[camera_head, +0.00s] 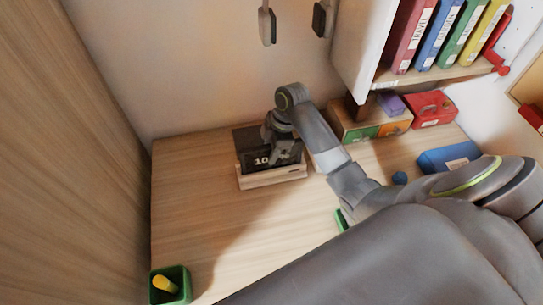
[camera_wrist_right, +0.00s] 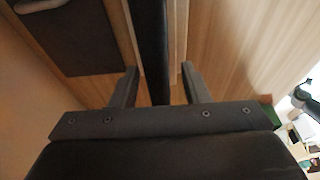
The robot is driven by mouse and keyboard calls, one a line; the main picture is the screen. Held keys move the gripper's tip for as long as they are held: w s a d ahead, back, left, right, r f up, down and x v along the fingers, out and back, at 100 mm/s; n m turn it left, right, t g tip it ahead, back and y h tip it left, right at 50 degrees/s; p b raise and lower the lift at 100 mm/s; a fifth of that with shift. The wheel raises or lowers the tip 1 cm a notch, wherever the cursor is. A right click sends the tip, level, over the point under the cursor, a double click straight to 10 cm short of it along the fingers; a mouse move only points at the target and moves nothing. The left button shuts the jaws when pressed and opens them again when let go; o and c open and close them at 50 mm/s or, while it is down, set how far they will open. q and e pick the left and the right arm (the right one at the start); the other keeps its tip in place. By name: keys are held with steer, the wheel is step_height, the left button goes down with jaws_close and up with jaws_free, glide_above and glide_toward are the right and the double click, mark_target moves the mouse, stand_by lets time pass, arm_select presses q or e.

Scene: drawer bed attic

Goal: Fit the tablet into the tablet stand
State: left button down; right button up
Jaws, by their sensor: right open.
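The dark tablet (camera_head: 260,161), with white digits on its face, stands at the wooden tablet stand (camera_head: 272,180) near the back of the desk. Its lower edge is hidden behind the stand's front lip. My right gripper (camera_head: 276,156) reaches it from above and covers part of its face. In the right wrist view, my open right gripper (camera_wrist_right: 159,72) has a finger on each side of the tablet's dark edge (camera_wrist_right: 153,45), with gaps showing on both sides. The pale wood of the stand (camera_wrist_right: 179,30) runs beside it. My left gripper is not in view.
A green cup (camera_head: 170,286) with something yellow stands at the front left. A patterned box (camera_head: 368,121), a red box (camera_head: 432,108) and a blue box (camera_head: 449,157) stand at the right. Binders (camera_head: 440,35) fill a shelf above. The desk (camera_head: 195,215) is clear at left.

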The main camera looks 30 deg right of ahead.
steer(key=shift+a+f, duration=0.15)
steer(key=shift+f, duration=0.5)
jaws_close()
steer(key=shift+w, duration=0.1)
